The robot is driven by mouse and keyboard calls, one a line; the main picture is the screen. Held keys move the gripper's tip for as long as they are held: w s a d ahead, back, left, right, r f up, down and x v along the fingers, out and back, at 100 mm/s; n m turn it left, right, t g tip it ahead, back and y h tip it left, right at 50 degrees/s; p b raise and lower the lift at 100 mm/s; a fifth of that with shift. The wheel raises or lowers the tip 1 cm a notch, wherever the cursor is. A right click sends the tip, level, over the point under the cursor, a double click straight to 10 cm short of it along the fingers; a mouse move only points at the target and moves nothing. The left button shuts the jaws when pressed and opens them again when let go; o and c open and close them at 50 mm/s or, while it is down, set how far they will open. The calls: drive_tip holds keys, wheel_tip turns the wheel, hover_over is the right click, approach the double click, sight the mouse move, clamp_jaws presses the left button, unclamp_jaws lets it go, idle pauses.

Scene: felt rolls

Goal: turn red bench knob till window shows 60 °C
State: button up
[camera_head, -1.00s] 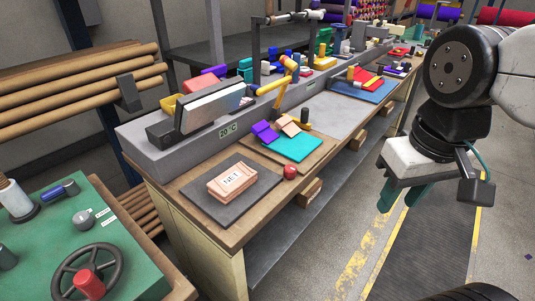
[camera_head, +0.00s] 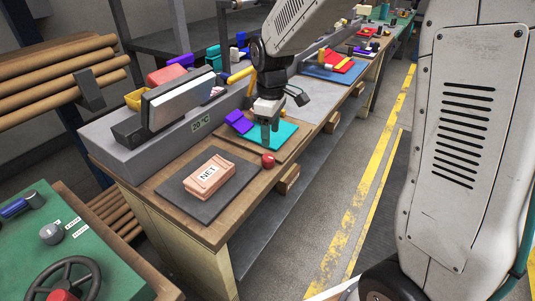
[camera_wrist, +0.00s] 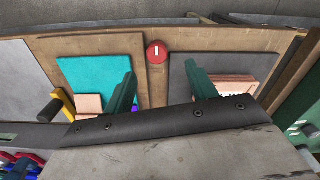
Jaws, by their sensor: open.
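The red bench knob (camera_head: 268,160) sits at the front edge of the wooden bench, beside the teal felt sheet. In the wrist view the knob (camera_wrist: 156,52) is a red disc with a short white mark, beyond the fingertips and roughly centred between them. The window (camera_head: 200,124) on the grey housing reads 20 °C. My gripper (camera_head: 269,138) points down over the teal sheet, just behind the knob. In the wrist view its two green fingers (camera_wrist: 162,86) are spread apart with nothing between them.
A dark mat (camera_head: 185,195) with a pink pack labelled NET (camera_head: 208,178) lies left of the knob. The teal sheet (camera_head: 288,133) and purple felt (camera_head: 238,121) lie close by my gripper. A green table with a handwheel (camera_head: 75,275) stands at lower left. The aisle floor is clear.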

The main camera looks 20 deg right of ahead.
sight(268, 157)
drive_tip(key=shift+w+a+f+n, duration=0.1)
drive_tip(key=shift+w+f+n, duration=0.05)
drive_tip(key=shift+w+f, duration=0.3)
drive_tip(key=shift+w+a+f+n, duration=0.1)
drive_tip(key=shift+w+f+n, duration=0.1)
drive_tip(key=shift+f, duration=0.3)
wheel_tip(268, 157, down, 8)
drive_tip(key=shift+r, duration=0.2)
drive_tip(key=c, duration=1)
